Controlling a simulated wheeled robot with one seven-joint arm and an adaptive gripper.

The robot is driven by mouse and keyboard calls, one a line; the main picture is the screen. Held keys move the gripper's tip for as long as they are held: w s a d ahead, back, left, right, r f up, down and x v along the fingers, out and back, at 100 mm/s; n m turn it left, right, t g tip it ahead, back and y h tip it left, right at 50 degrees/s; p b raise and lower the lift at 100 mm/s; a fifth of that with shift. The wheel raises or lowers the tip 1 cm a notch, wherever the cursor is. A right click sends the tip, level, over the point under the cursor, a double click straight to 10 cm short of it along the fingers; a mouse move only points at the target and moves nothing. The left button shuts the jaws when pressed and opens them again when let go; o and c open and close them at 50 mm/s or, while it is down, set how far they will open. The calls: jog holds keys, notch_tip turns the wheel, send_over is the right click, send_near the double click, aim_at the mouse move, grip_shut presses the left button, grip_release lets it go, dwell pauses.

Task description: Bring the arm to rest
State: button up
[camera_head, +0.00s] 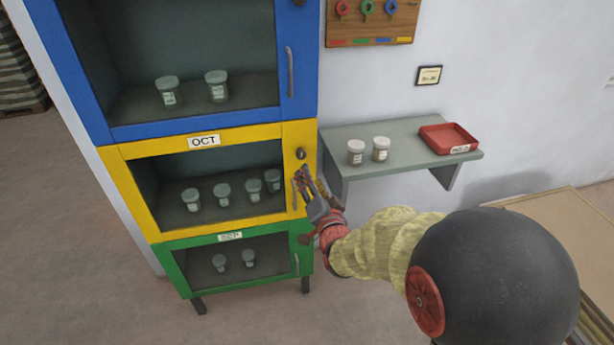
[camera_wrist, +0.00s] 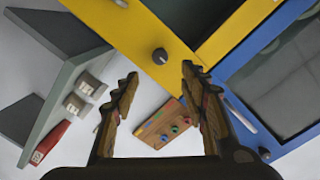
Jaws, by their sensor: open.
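My gripper (camera_head: 306,180) is in front of the right edge of the yellow cabinet (camera_head: 215,136), close to its dark knob (camera_head: 301,153) and its handle (camera_head: 295,194). In the wrist view its two fingers (camera_wrist: 160,75) are spread apart with nothing between them. The knob (camera_wrist: 160,56) shows beyond the fingertips, apart from them as far as I can see. My arm reaches in from the lower right of the head view, in a pale yellow sleeve.
A blue cabinet (camera_head: 215,129) is above the yellow one and a green cabinet (camera_head: 238,286) below; all hold jars. Right of them, a grey wall shelf (camera_head: 345,133) bears two jars (camera_head: 356,152) and a red tray (camera_head: 447,139). A wooden key board (camera_head: 399,22) hangs above.

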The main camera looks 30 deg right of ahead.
jog(key=s+f+n+g+y, duration=0.1)
jog(key=s+f+n+g, duration=0.3)
jog(key=f, duration=0.7)
jog(key=s+a+f+n+g+y, duration=0.1)
jog(key=s+a+n+g+y, duration=0.1)
jog(key=s+a+g, duration=0.4)
jog(key=s+a+r+n+g, duration=0.1)
jog(key=s+a+r+n, duration=0.15)
jog(key=s, duration=0.25)
jog(key=s+a+r+n+g+y, duration=0.1)
jog(key=s+r, duration=0.2)
jog(key=s, duration=0.2)
jog(key=s+a+r+n+g, duration=0.1)
jog(key=s+a+r, duration=0.1)
jog(key=s+r, duration=0.15)
jog(key=s+a+r+n+t, duration=0.2)
jog(key=s+a+r, duration=0.1)
jog(key=r, duration=0.5)
jog(key=shift+a+r+y, duration=0.3)
jog(key=shift+a+y, duration=0.1)
jog(key=shift+a, duration=0.45)
jog(key=shift+s, duration=0.1)
